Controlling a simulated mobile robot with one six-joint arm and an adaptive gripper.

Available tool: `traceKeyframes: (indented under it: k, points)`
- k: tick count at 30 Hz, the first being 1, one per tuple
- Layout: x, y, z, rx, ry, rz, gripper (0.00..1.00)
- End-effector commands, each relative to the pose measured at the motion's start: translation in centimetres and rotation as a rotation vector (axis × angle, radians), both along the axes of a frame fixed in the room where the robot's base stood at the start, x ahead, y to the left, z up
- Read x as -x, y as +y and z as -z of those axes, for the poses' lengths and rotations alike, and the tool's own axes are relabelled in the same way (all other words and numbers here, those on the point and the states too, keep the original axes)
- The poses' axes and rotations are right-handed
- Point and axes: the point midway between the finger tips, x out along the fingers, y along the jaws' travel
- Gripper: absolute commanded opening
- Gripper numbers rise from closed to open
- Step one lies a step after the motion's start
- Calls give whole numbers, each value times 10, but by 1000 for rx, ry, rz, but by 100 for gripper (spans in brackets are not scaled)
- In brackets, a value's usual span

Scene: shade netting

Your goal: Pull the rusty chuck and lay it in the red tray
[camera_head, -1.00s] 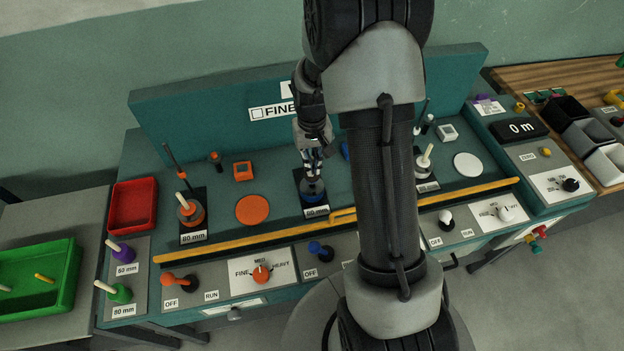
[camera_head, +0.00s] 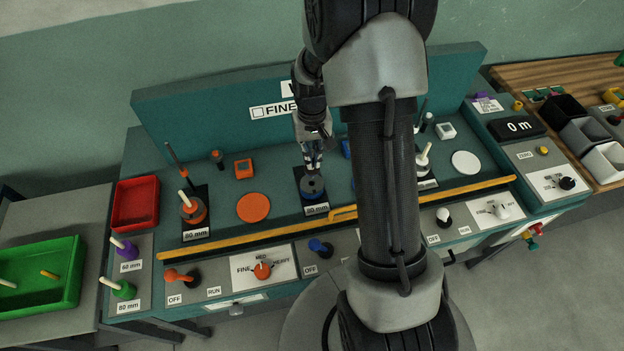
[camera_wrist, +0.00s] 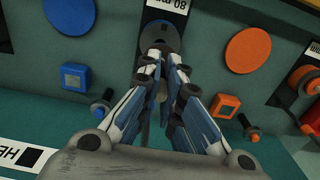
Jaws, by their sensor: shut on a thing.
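My gripper (camera_head: 312,168) is at the middle station of the teal bench, above a round blue-grey seat (camera_head: 312,187) on a black plate labelled 80 mm. In the wrist view, my gripper (camera_wrist: 163,60) has its fingers close together over that round seat (camera_wrist: 160,36). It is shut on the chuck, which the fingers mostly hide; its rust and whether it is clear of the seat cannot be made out. The red tray (camera_head: 135,204) stands at the bench's left end and looks empty.
A chuck with a cream peg (camera_head: 190,208) stands at the left station. Purple (camera_head: 125,248) and green (camera_head: 121,289) pegged pieces stand below the red tray. A yellow rail (camera_head: 265,233) crosses the bench front. A green tray (camera_head: 72,270) stands far left. My arm hides part of the bench.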

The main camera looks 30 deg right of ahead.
Motion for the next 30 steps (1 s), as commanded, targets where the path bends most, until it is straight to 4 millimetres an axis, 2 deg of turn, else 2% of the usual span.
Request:
traceKeyframes:
  k: [16, 30]
  points:
    - [0, 0, -39, 0, 0, 0, 0]
    - [-2, 3, -42, 0, -1, -3, 0]
